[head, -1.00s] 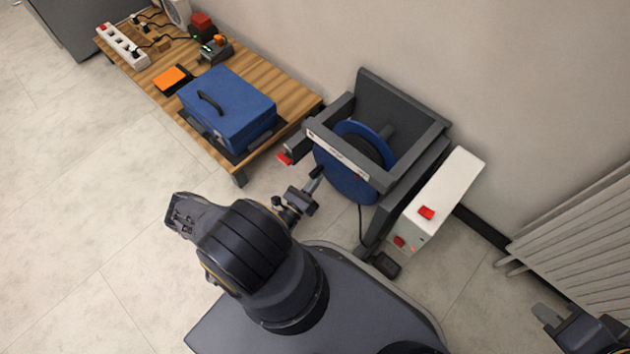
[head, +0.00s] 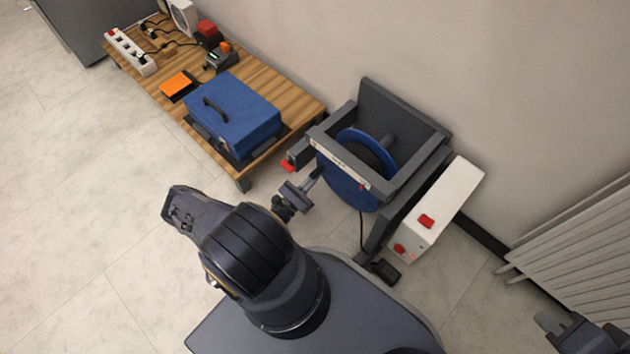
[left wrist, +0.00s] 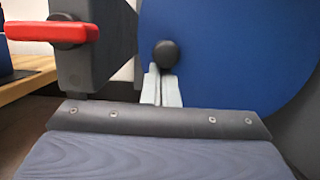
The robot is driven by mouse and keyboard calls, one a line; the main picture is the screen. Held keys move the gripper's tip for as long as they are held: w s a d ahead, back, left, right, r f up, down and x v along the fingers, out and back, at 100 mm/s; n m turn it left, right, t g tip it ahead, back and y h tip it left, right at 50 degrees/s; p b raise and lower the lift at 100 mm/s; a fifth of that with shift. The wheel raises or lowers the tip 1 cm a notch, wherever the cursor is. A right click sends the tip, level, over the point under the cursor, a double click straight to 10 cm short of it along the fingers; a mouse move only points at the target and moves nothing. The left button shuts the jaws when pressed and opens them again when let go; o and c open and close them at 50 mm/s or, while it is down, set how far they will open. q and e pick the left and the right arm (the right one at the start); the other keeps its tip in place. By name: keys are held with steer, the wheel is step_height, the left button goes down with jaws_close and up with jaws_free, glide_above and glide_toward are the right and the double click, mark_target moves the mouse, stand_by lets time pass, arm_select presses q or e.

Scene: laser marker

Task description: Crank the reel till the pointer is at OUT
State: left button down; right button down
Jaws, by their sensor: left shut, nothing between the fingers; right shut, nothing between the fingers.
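The reel (head: 345,190) is a blue disc in a dark grey frame beside the wall. The disc fills much of the left wrist view (left wrist: 225,60). A black crank knob (left wrist: 165,53) stands out from the disc there. A white scale strip (head: 335,163) runs along the frame top, with a small red pointer (head: 362,187) near its right end; its lettering is too small to read. My left gripper (head: 316,174) is shut and empty, its fingertips (left wrist: 161,88) just below the knob; contact cannot be told. My right gripper (head: 543,322) is shut, partly cut off at the lower right.
A red lever (left wrist: 50,31) sticks out left of the reel. A white box with red buttons (head: 440,210) stands right of the frame. A wooden low table (head: 285,90) holds a blue case (head: 235,115). A radiator (head: 580,250) is at right. Floor at left is clear.

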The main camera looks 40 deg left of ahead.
arm_select(q)
steer(key=shift+a+r+m+h+p, duration=0.3)
steer(key=shift+r+m+h+p, duration=0.15)
steer(key=shift+r+m, duration=0.5)
steer(key=shift+f+m, duration=0.2)
steer(key=shift+m, duration=0.05)
